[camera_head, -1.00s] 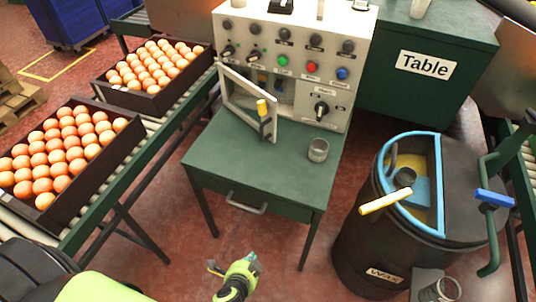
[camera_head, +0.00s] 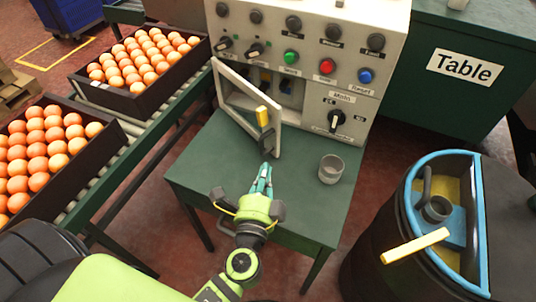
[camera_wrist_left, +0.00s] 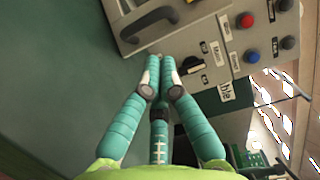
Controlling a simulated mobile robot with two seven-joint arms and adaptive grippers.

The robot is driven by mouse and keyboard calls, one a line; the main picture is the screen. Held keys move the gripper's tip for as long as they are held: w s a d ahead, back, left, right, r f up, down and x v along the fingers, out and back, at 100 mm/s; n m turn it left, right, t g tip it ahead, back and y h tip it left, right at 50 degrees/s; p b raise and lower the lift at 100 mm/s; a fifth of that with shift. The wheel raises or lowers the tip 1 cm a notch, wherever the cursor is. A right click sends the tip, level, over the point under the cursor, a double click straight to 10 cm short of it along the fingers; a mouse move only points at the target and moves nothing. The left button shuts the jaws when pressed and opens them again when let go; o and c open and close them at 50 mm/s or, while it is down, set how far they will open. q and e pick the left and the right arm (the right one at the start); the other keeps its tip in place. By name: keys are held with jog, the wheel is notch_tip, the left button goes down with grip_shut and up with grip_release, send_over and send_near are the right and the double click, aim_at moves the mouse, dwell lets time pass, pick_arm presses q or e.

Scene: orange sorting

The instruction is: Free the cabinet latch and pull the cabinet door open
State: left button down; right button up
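The cabinet door (camera_head: 238,98) is a pale framed panel on the left of the control cabinet (camera_head: 377,22). It stands ajar, swung out over the green table. A yellow latch piece (camera_head: 263,116) and a dark handle (camera_head: 266,143) sit at its free edge. My left gripper (camera_head: 264,168) is just below and in front of that handle, over the table, with its teal fingers together. In the left wrist view the fingertips (camera_wrist_left: 161,60) meet with nothing seen between them, and a dark curved handle (camera_wrist_left: 150,22) shows beyond. Contact with the door cannot be told. My right gripper is out of view.
A grey cup (camera_head: 331,169) stands on the green table (camera_head: 205,160), right of my left gripper. A black bin (camera_head: 390,220) with a blue rim and yellow-handled tool stands at right.

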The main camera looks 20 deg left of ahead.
aim_at(273, 135)
pick_arm(q)
jog(key=p+x, duration=0.1)
jog(key=x, duration=0.6)
jog(key=shift+r, duration=0.1)
jog(key=shift+w+a+p, duration=0.15)
jog(key=shift+w+p, duration=0.15)
jog(key=shift+w, duration=0.4)
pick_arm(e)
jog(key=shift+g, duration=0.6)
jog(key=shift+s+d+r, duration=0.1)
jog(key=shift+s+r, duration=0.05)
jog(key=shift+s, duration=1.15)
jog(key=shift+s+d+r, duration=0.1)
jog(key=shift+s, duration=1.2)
pick_arm(q)
jog(key=shift+s, duration=0.1)
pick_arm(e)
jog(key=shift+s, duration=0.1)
